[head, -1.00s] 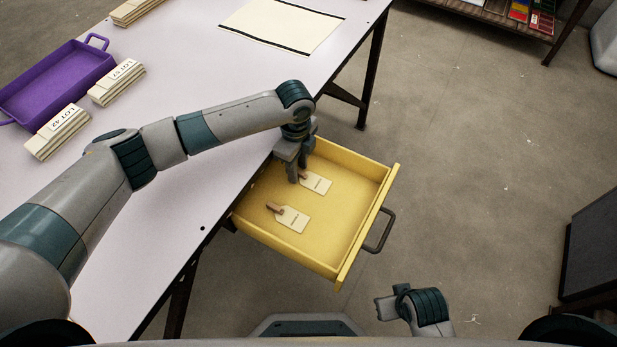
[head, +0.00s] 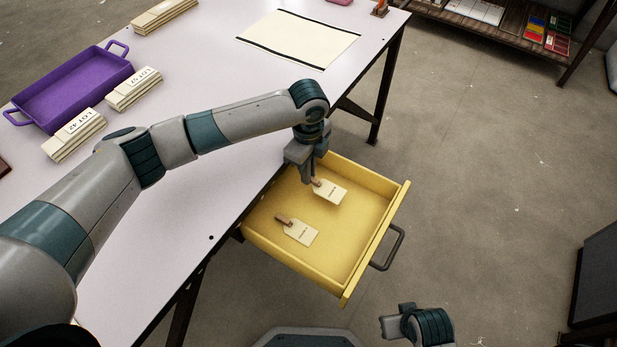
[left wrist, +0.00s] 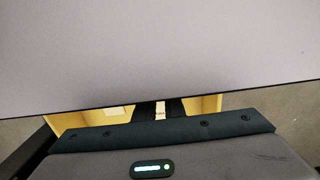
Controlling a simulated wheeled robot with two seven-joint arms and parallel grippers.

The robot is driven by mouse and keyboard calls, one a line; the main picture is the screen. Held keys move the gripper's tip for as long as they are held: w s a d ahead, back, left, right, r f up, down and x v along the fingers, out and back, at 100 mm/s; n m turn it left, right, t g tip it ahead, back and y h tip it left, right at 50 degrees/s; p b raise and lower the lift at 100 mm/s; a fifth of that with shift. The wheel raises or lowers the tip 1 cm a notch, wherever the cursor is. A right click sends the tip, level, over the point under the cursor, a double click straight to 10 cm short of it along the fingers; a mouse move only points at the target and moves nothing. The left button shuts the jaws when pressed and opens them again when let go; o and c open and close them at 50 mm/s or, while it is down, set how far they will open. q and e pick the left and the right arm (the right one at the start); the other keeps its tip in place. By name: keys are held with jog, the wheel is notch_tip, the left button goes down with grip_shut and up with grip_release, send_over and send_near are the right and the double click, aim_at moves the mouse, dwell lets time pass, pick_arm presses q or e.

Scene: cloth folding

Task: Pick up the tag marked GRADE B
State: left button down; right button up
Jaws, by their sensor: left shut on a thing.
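Two cream tags with brown ends show at the yellow drawer (head: 365,250). My left gripper (head: 312,181) is shut on the brown end of the farther tag (head: 331,192), which appears slightly above the drawer floor. The nearer tag (head: 301,233) lies flat on the floor, apart from the gripper. Both have small print, too small to read for sure. In the left wrist view, part of the held tag (left wrist: 160,110) shows between the dark fingers; the table edge hides much of the drawer. My right gripper (head: 388,326) is low in the head view, away from the drawer; its jaws are unclear.
The drawer is pulled out from under the white table (head: 235,165), whose edge runs close to my left gripper. On the table are a purple tray (head: 75,92), bundles marked LOT 42 (head: 75,138) and LOT 57 (head: 135,90), and a cream mat (head: 300,38).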

pick_arm(q)
jog(key=s+d+r, duration=0.5)
jog(key=d+r, duration=0.2)
jog(key=d, duration=0.3)
jog(key=shift+s, duration=0.3)
